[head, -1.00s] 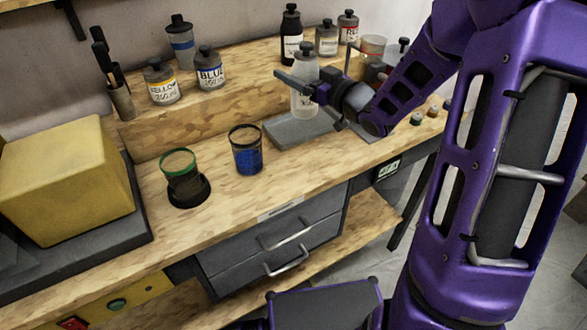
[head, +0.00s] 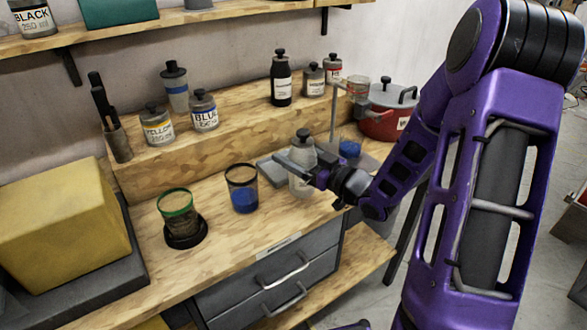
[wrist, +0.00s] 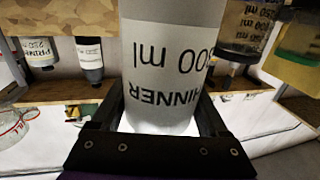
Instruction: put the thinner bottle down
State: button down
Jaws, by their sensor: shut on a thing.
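The thinner bottle (head: 303,158) is a pale, translucent bottle with a dark cap. My gripper (head: 300,172) is shut around its body, above the front part of the workbench. The bottle looks upright in the head view, in front of a grey slab (head: 268,172) that it partly hides. In the wrist view the bottle (wrist: 170,75) fills the middle between both fingers, its "THINNER" label upside down. I cannot tell whether its base touches the bench.
A cup with blue liquid (head: 243,190) and a green-rimmed cup (head: 176,212) on a black disc stand to the left. A raised shelf (head: 230,135) behind holds several bottles. A red pot (head: 385,118) is at the right. Bare wood (head: 255,228) lies in front.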

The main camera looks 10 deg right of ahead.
jog(key=shift+f, duration=1.6)
jog(key=shift+f+b, duration=0.15)
jog(key=shift+b, duration=0.15)
grip_release()
jog(key=v, duration=1.2)
